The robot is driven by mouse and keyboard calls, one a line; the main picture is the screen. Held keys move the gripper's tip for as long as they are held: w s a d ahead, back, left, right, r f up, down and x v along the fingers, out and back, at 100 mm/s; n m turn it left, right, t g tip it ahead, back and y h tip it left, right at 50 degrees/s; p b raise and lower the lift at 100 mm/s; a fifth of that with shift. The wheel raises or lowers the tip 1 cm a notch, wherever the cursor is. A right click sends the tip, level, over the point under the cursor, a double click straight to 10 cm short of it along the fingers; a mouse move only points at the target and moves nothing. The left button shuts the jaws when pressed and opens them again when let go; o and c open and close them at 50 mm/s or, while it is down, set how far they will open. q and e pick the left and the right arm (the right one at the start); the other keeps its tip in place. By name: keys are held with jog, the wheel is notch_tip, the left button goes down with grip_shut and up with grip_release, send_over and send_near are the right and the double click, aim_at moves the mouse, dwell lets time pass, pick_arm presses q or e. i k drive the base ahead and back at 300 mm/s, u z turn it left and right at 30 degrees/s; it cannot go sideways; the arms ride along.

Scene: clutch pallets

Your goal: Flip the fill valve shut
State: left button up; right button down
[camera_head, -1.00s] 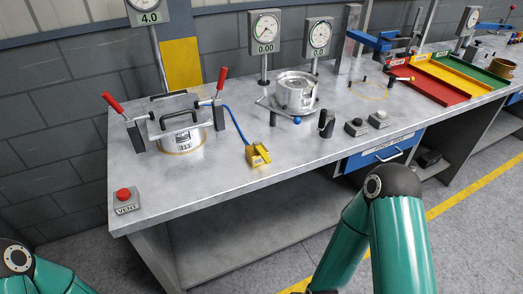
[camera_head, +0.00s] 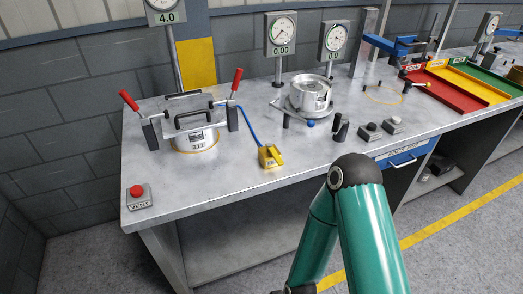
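No part in view is labelled as the fill valve, and I cannot tell for certain which one it is. A yellow fitting (camera_head: 270,156) on a blue hose (camera_head: 249,125) lies near the bench's front edge. A small black lever (camera_head: 340,126) stands upright right of the silver round fixture (camera_head: 311,95). My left gripper is out of frame too.
A clamped pot (camera_head: 196,139) with two red-handled levers stands on the left of the bench (camera_head: 220,190). A red VENT button (camera_head: 138,196) is at the front left corner. Two push buttons (camera_head: 371,130) are near the front edge. Gauges (camera_head: 281,34) stand behind.

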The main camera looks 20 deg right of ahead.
aim_at(270, 149)
jog(key=u, duration=0.7)
jog(key=k, duration=1.45)
jog(key=z, duration=0.8)
jog(key=i, duration=1.9)
